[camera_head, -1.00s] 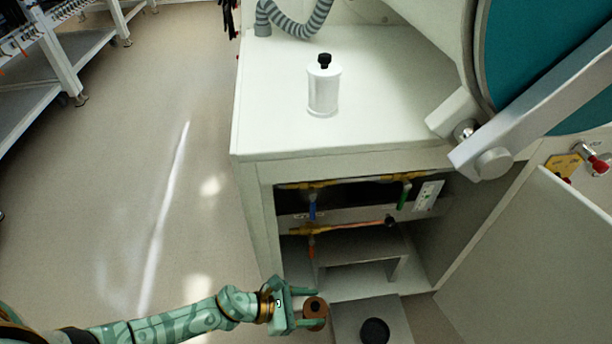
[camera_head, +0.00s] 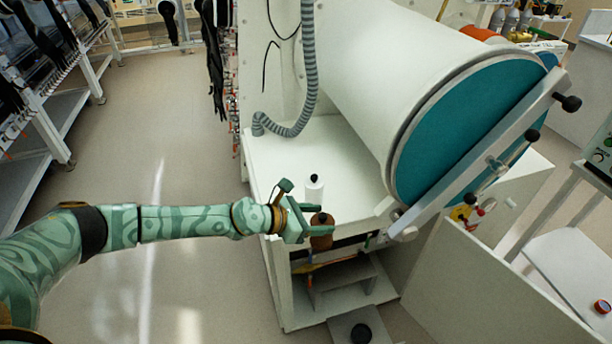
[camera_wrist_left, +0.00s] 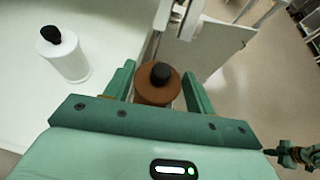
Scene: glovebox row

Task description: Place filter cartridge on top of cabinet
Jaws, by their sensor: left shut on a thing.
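The brown filter cartridge (camera_head: 321,231) with a black knob is held upright in my left gripper (camera_head: 312,228). In the left wrist view the brown cartridge (camera_wrist_left: 158,84) sits between the two green fingers, which are shut on it. The cartridge is in front of the cabinet's front edge, near the height of its top. A white cartridge (camera_head: 314,190) with a black knob stands on the cabinet top (camera_head: 275,160). It also shows in the left wrist view (camera_wrist_left: 66,58), left of the brown one. My right gripper is not clearly shown in the head view.
A large white cylinder with a teal door (camera_head: 465,125) and a bar overhangs the cabinet's right side. A grey hose (camera_head: 309,70) drops to the cabinet's back left. The cabinet door (camera_head: 470,285) stands open. A grey plate with a black disc (camera_head: 361,333) lies below.

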